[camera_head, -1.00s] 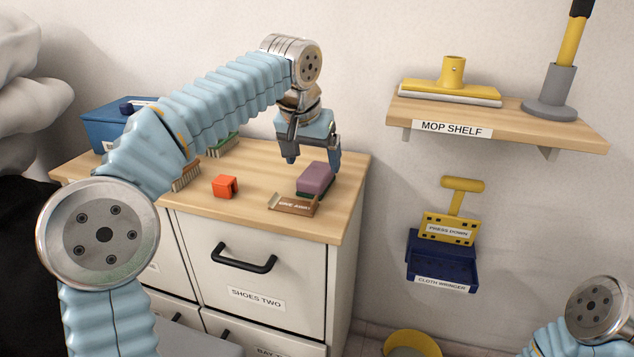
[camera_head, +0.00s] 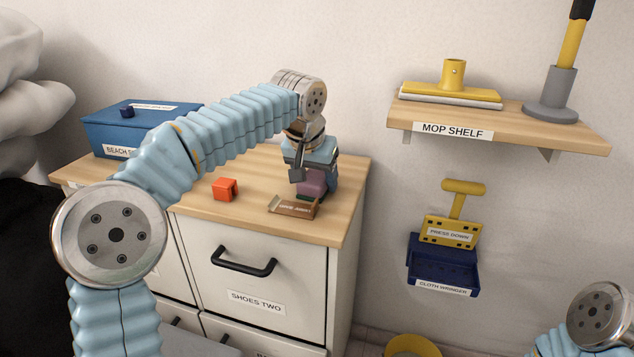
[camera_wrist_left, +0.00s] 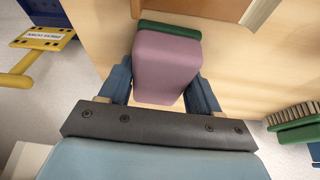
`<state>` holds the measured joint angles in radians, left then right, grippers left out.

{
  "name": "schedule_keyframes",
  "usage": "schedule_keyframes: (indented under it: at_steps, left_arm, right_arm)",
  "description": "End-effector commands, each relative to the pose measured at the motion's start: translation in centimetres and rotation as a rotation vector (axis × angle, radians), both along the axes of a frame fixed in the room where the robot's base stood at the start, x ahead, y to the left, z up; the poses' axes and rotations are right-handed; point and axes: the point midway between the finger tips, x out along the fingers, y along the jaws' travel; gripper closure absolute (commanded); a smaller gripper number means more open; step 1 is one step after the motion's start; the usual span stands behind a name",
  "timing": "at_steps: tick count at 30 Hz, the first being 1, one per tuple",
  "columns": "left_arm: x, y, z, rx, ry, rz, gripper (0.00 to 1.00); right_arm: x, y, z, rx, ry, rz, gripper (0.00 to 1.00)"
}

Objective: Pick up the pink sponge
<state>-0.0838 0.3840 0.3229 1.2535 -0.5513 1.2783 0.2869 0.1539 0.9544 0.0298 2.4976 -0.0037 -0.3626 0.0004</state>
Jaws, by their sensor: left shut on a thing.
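The pink sponge (camera_head: 312,181) is a mauve-pink block with a dark green layer at one end. It stands on the wooden cabinet top (camera_head: 255,175), near the right end. My left gripper (camera_head: 315,180) is lowered over it, with a finger on either side, and is shut on it. The left wrist view shows the sponge (camera_wrist_left: 167,62) between the two blue fingers (camera_wrist_left: 160,88), its green layer at the far side. In the head view the gripper hides part of the sponge. My right gripper is out of view; only part of that arm shows at the lower right.
A small brown labelled tray (camera_head: 292,207) lies just in front of the sponge. An orange block (camera_head: 225,189) sits to its left. A blue box (camera_head: 125,131) stands at the back left. A mop shelf (camera_head: 500,126) and cloth wringer (camera_head: 442,265) are on the right wall.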

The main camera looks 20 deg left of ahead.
Motion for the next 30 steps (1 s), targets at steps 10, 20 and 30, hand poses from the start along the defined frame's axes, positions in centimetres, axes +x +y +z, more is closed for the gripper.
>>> schedule_keyframes:
  at_steps: [10,20,30]
  left_arm:
    - [0.0,0.0,0.3,0.0,-0.001,0.0,0.66]
    - [-1.6,0.0,5.2,0.001,-0.006,-0.001,0.66]
    - [-9.8,0.3,11.1,0.001,-0.005,-0.003,0.66]
  right_arm:
    - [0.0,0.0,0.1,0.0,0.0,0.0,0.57]
    - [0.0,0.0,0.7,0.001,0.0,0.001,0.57]
    - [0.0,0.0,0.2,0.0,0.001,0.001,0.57]
